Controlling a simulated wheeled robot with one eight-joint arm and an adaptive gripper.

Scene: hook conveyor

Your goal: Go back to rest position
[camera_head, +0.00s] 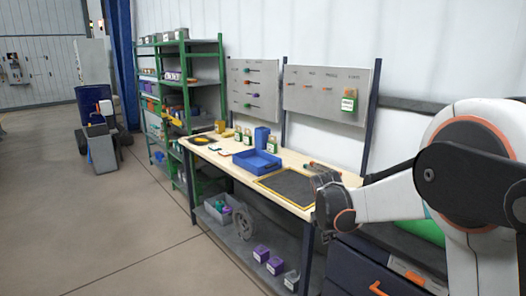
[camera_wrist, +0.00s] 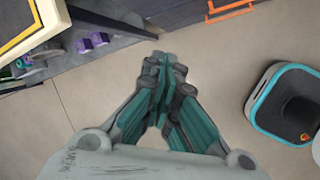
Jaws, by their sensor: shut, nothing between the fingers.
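My gripper (camera_head: 322,178) is at the right end of the workbench (camera_head: 222,158) in the head view, with my arm reaching in from the right. In the wrist view my gripper (camera_wrist: 165,70) points down past the bench edge, over bare floor. Its teal-padded fingers are together with nothing between them.
A blue bin (camera_head: 257,162) and a dark yellow-edged mat (camera_head: 290,186) lie on the bench. Pegboards (camera_head: 325,92) stand behind. Drawers with an orange handle (camera_head: 377,289) are close below my arm. A green shelf (camera_head: 205,85) stands left. Open floor (camera_head: 110,225) lies front left.

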